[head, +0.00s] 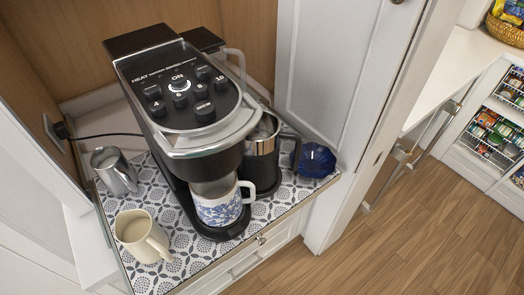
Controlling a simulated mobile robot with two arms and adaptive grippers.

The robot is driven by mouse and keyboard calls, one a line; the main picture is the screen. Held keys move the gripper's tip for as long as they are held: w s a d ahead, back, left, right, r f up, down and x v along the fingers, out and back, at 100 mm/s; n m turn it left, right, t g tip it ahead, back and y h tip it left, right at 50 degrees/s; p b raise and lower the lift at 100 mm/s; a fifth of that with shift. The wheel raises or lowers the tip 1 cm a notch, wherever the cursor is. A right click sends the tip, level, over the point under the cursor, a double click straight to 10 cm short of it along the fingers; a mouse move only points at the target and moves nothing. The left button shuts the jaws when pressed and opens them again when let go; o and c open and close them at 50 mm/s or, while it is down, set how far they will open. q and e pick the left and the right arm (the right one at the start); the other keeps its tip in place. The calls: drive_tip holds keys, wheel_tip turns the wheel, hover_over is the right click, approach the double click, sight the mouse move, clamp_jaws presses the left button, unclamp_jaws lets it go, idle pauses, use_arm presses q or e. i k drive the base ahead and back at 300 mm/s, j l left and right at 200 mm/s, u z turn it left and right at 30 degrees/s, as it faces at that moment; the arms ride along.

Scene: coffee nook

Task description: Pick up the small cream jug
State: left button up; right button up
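The small cream jug (141,237) stands upright in the head view, near the front left corner of the patterned mat (183,243). Its opening faces up and its handle points to the lower right. It looks empty inside. A steel pitcher (114,171) stands behind it, and the coffee machine (185,110) stands to its right. Neither of my grippers shows in the head view.
A blue-and-white mug (222,203) sits on the machine's base. A steel and black carafe (262,155) and a dark blue bowl (316,160) stand right of the machine. Cabinet walls and a white door (342,70) enclose the nook. Wooden floor (400,240) is clear at right.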

sight(136, 229)
drive_tip(key=j+u, duration=0.35)
drive_tip(key=k+j+u, duration=0.1)
drive_tip(key=u, duration=0.25)
